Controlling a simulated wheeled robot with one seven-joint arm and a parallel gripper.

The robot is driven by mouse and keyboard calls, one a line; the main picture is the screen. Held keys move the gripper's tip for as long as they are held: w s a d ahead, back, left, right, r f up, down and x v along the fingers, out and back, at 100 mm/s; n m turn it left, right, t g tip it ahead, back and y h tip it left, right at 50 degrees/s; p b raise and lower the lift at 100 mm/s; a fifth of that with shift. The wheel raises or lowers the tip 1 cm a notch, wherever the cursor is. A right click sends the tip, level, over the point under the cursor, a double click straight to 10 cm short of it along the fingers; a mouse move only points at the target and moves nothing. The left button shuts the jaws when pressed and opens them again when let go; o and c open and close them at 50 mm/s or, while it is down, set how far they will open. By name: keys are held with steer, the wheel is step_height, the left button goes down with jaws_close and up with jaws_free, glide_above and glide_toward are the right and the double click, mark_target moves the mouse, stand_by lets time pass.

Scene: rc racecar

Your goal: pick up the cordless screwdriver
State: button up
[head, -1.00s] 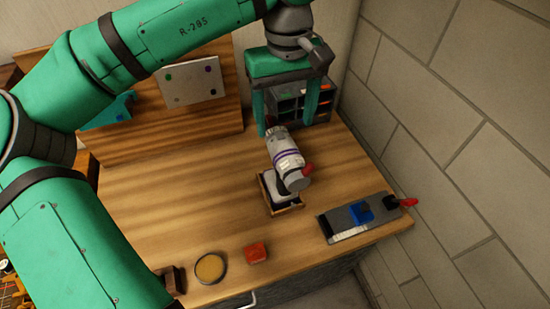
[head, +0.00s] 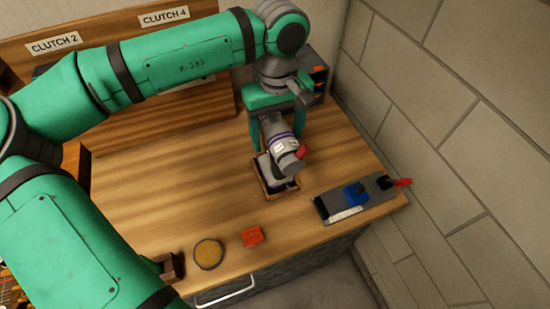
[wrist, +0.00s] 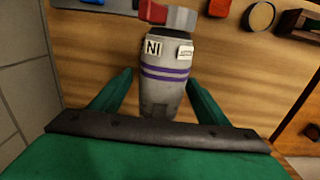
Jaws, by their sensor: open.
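The cordless screwdriver (head: 281,148) is grey with purple bands and a red part near its end. It stands tilted in a small wooden-sided holder (head: 285,193) on the bench. In the wrist view the screwdriver (wrist: 166,75) shows a label marked "NI" and lies between the two green fingers. My gripper (head: 276,136) is open, with a finger on either side of the screwdriver's grey body. In the wrist view my gripper (wrist: 158,80) shows a gap on both sides of the body. Contact cannot be told.
A grey tool with a blue block (head: 355,197) and red end lies right of the holder, near the stone wall (head: 450,110). A red block (head: 251,236), a round yellow-topped disc (head: 208,253) and a dark brown block (head: 172,267) sit along the front edge. The bench left of the holder is clear.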

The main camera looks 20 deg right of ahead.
steer(key=shift+a+f, duration=0.1)
steer(key=shift+f, duration=0.3)
stand_by(0.5)
steer(key=shift+w, duration=0.1)
steer(key=c, duration=1.6)
steer(key=shift+r, duration=0.1)
step_height(320, 180, up, 11)
steer(key=shift+f, duration=0.1)
steer(key=shift+r, duration=2.05)
